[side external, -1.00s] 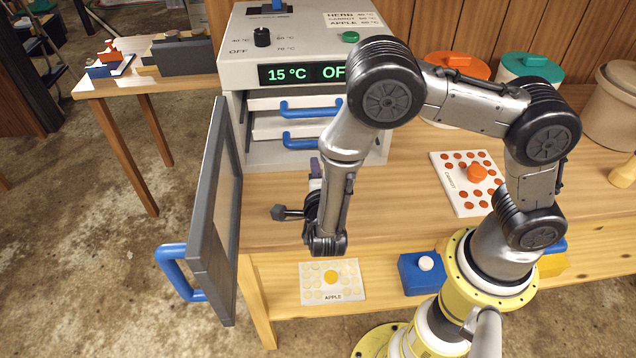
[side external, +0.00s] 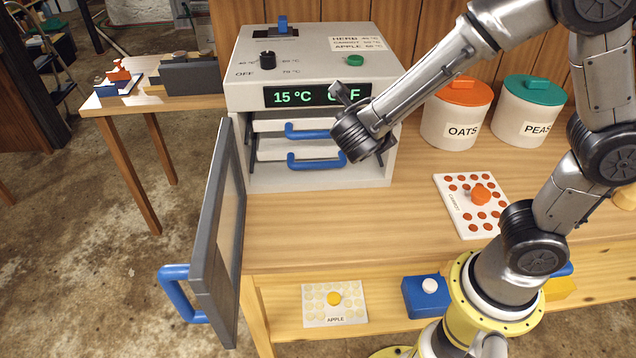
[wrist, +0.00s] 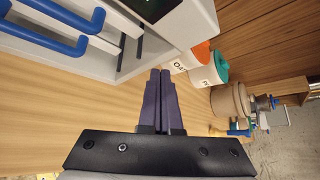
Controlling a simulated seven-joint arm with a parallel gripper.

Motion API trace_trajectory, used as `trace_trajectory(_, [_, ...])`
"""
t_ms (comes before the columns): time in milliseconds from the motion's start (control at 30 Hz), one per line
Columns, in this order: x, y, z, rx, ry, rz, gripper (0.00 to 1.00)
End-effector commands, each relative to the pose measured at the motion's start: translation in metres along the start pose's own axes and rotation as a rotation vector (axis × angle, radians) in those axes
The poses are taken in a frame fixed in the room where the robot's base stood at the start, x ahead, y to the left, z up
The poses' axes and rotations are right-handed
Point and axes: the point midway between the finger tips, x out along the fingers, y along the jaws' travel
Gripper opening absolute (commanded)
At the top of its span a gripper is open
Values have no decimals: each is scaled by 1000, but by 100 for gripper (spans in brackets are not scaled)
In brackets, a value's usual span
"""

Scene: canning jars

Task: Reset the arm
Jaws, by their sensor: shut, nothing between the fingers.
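My gripper (wrist: 158,85) shows in the wrist view with its two dark fingers together, empty. In the side view my wrist is raised in front of the right part of the dehydrator (side external: 290,62), and the fingers are hidden there. The dehydrator's display reads 15 °C and its other word is partly covered by my arm. Its dark door (side external: 215,235) with a blue handle stands open to the left. Two trays with blue handles (side external: 318,161) are inside it; they also show in the wrist view (wrist: 60,40).
A carrot board (side external: 455,205) lies on the table at right, near the oats jar (side external: 445,128) and the peas jar (side external: 520,125). An apple board (side external: 318,312) and a blue box (side external: 412,300) are lower in front. The middle tabletop is clear.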

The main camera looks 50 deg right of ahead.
Motion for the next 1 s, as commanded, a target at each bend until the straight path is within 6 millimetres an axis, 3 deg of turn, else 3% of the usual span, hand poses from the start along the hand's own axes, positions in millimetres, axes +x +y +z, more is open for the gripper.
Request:
trace_trajectory(33, [3, -28, -6, 177, 82, 15, 0])
trace_trajectory(100, [3, -57, -22, 432, 201, 36, 0])
trace_trajectory(233, [-8, -94, -55, 946, 424, 74, 0])
trace_trajectory(367, [-36, -110, -85, 1520, 676, 106, 0])
trace_trajectory(533, [-80, -101, -102, 2157, 1055, 103, 0])
trace_trajectory(733, [-110, -77, -104, 2497, 1409, -69, 0])
trace_trajectory(1000, [-113, -74, -99, 2611, 1481, -159, 0])
